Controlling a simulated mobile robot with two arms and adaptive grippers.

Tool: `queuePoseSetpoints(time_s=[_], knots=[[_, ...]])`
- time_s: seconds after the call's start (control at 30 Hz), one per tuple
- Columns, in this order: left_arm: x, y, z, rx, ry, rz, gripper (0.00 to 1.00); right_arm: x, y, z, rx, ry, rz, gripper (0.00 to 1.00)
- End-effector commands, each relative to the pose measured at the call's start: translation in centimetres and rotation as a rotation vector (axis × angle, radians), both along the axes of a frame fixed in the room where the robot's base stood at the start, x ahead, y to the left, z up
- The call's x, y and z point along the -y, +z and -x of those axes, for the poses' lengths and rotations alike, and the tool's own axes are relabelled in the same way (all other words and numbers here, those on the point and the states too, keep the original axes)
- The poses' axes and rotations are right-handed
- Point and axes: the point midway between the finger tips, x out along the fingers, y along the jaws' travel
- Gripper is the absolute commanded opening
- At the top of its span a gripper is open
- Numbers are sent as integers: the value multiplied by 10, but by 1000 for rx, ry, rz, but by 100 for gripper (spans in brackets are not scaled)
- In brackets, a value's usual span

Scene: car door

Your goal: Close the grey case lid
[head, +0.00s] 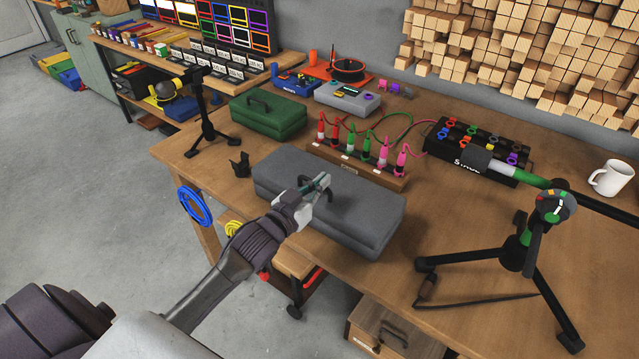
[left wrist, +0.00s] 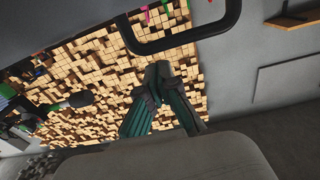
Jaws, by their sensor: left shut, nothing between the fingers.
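The grey case (head: 365,215) lies on the wooden bench, and its lid looks down on the base, with a seam along its side. My left gripper (head: 318,186) reaches over the case's front-left part, by its dark handle; whether it touches the lid I cannot tell. In the left wrist view its dark green fingers (left wrist: 158,72) are shut together and empty. A dark handle (left wrist: 188,42) on a grey surface shows just above them there. The gripper hides part of the case top. My right gripper is in neither view.
A green case (head: 268,117) lies behind to the left. A rack with coloured plugs (head: 362,160) stands close behind the grey case. A small black stand (head: 239,165) is to its left. A black tripod (head: 515,255) takes up the bench to the right.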

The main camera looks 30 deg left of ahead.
Motion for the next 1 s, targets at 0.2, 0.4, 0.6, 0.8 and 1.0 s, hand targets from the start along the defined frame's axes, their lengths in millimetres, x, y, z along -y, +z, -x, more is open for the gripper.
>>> queuePoseSetpoints(time_s=[0.2, 0.4, 0.6, 0.8, 1.0], knots=[[-3, 17, 11, 3, -1, 1, 0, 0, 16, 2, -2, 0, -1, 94], [-9, 12, 52, 5, -1, 0, 0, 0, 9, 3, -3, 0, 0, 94], [-13, 10, 81, 7, -1, -1, 0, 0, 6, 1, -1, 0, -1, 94], [-15, 10, 90, 11, 0, 0, 0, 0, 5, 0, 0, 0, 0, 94], [-13, 5, 92, -16, 8, -2, 0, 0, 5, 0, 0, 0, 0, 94]])
